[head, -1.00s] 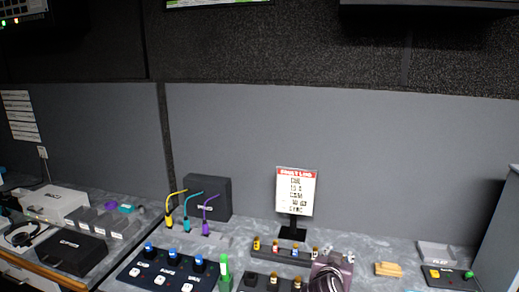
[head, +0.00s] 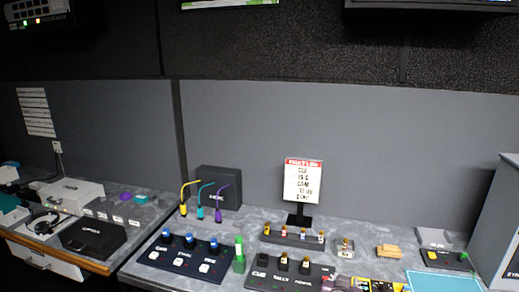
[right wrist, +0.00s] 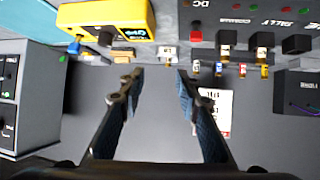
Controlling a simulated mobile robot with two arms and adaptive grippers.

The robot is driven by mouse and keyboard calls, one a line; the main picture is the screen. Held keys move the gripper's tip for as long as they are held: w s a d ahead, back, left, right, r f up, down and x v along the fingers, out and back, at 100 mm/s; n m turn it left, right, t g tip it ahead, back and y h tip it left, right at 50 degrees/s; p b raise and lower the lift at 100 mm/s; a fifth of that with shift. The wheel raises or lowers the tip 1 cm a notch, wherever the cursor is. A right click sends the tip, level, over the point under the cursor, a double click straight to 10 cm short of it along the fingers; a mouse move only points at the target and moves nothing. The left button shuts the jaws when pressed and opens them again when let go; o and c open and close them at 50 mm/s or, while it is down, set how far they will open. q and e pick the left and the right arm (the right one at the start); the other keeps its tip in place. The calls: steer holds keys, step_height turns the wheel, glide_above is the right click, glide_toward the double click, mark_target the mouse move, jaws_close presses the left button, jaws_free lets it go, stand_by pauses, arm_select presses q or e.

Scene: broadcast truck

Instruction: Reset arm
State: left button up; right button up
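My right gripper (right wrist: 160,80) is in the right wrist view, with its two dark fingers spread wide. Nothing is between the fingers, and grey wall panel shows in the gap. The fingertips point towards equipment on the desk, which appears upside down there. A small pale block (right wrist: 167,54) lies beyond the gap. A yellow device (right wrist: 112,20) is beyond the left-hand finger, and a dark labelled panel (right wrist: 250,20) is beyond the right-hand one. No gripper can be made out in the head view, and my left gripper does not show.
The grey desk holds a dark button console (head: 182,256), a green marker-like item (head: 239,255), a connector strip (head: 293,237) and a sign on a stand (head: 303,182). A grey cabinet (head: 500,230) stands at the right. A black box (head: 93,237) lies on the left desk.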

steer(key=s+f+n+g+y, duration=0.15)
steer(key=s+f, duration=0.35)
steer(key=s, duration=0.6)
steer(key=s+f+n+g+y, duration=0.1)
steer(key=s+f+n+g, duration=0.3)
steer(key=s, duration=0.7)
steer(key=s+a+f+n+g+y, duration=0.1)
steer(key=s+a+g+y, duration=0.2)
steer(key=s, duration=1.4)
steer(key=s+f+b+x, duration=0.1)
steer(key=s+b+x, duration=0.2)
steer(key=x, duration=1.2)
steer(key=s+b+x, duration=0.2)
steer(key=s+x, duration=0.1)
steer(key=x, duration=1.2)
arm_select(q)
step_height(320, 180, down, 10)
steer(key=b, duration=0.5)
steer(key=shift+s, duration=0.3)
arm_select(e)
steer(key=s+d+f+g, duration=0.1)
steer(key=s+d+f, duration=0.2)
steer(key=s+f, duration=1.5)
step_height(320, 180, down, 4)
steer(key=shift+f+n, duration=0.2)
steer(key=shift+n, duration=0.15)
